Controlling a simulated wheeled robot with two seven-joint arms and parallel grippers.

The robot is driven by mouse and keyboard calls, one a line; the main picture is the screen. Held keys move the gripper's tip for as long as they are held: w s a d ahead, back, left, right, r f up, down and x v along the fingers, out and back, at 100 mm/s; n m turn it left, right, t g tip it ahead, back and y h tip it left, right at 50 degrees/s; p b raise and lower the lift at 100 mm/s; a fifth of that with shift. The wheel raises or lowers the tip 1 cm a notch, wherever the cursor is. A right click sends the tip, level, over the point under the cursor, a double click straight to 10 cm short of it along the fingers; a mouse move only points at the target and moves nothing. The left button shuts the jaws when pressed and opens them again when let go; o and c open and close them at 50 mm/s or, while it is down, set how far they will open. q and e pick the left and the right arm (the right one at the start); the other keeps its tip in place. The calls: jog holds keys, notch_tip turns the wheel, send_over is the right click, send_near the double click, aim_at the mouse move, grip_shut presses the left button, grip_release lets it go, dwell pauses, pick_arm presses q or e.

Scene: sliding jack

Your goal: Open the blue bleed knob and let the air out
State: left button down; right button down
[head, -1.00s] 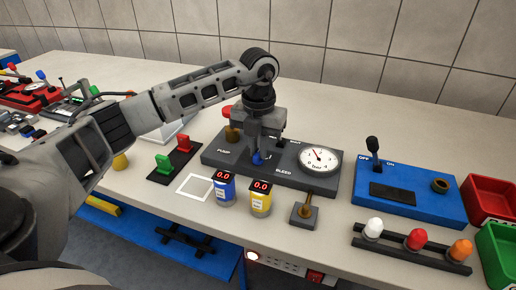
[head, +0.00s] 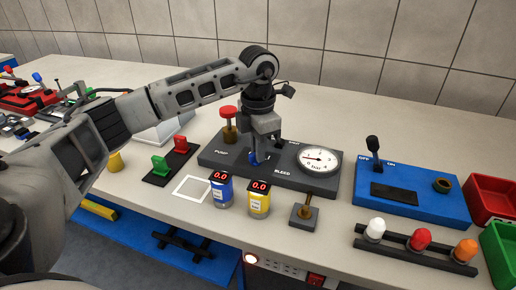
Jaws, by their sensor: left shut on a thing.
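The blue bleed knob (head: 254,158) sits on the dark pump panel (head: 225,155), beside the printed word BLEED. My left gripper (head: 260,156) points straight down over it and is shut on it; its fingers hide most of the knob. The round white pressure gauge (head: 319,159) is on the same panel to the right of the gripper. Its thin needle seems to point left, but it is too small to read surely. The red-topped pump plunger (head: 229,117) stands upright at the panel's left. My right gripper is not in view.
Blue (head: 221,190) and yellow (head: 259,198) canisters with red displays stand in front of the panel. A blue switch box (head: 411,206) is to the right, with red and green bins beyond. Green and red levers (head: 160,165) are at the left. The bench behind the panel is clear.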

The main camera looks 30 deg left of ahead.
pick_arm(q)
jog(key=shift+r, duration=0.1)
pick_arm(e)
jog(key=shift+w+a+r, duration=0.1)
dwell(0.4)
pick_arm(q)
jog(key=c, duration=1.5)
grip_release()
jog(key=shift+o, duration=0.2)
notch_tip(320, 180, up, 16)
jog(key=shift+p, duration=0.4)
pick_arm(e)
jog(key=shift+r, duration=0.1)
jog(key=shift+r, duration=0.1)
